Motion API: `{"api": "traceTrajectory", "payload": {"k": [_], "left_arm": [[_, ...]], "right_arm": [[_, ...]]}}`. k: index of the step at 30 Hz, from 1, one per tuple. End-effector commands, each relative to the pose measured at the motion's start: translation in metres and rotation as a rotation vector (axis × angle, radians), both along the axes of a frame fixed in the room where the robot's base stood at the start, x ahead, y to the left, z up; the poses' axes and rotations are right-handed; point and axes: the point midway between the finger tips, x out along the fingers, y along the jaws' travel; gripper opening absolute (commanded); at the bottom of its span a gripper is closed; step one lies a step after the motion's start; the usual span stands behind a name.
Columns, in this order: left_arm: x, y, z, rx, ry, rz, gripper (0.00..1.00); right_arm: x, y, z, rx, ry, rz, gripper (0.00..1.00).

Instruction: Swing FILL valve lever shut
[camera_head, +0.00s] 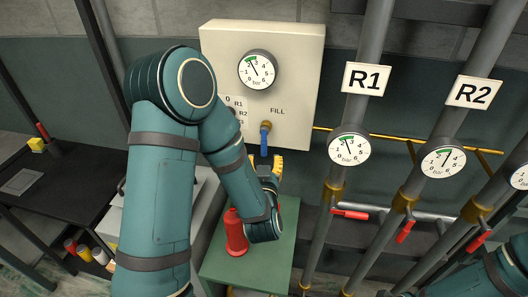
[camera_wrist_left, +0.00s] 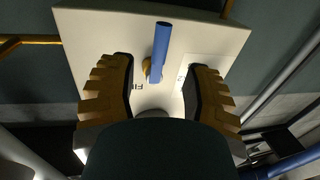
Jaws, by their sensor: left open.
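The blue FILL valve lever (camera_head: 265,136) stands out from the lower front of a cream panel (camera_head: 300,60), below the printed word FILL. In the head view it looks upright. It also shows in the left wrist view (camera_wrist_left: 160,52), with its brass-coloured stem behind it. My left gripper (camera_head: 266,163) is just below the lever, with yellow ribbed fingers. In the left wrist view the fingers (camera_wrist_left: 160,95) are spread wide, one on each side of the lever's line, with nothing between them visibly gripped. My right gripper is out of view.
A gauge (camera_head: 258,69) sits on the panel above; my left arm partly hides the selector marks. A red bottle (camera_head: 236,232) stands on a green stand (camera_head: 270,262) below. Grey pipes with gauges and red levers (camera_head: 350,214) run at the right.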

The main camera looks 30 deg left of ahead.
Motion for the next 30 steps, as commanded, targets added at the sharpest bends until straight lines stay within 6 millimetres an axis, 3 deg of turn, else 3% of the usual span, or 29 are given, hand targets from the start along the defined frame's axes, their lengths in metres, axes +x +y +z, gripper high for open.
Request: {"api": "traceTrajectory", "payload": {"k": [3, 10, 24, 28, 30], "left_arm": [[0.021, 0.011, 0.004, 0.0, -0.003, 0.003, 0.49], [0.049, 0.024, 0.003, 0.0, -0.001, 0.001, 0.49], [0.059, 0.028, 0.002, 0.0, -0.001, -0.001, 0.48], [0.059, 0.028, 0.002, 0.0, -0.001, -0.001, 0.02], [0.059, 0.028, 0.002, 0.0, -0.001, -0.001, 0.0]], "right_arm": [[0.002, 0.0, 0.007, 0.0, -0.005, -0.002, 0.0], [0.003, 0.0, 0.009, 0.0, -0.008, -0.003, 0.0], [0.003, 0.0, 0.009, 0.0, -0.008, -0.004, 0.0], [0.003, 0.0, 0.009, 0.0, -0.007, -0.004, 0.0], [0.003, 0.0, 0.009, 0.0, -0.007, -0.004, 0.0]]}}
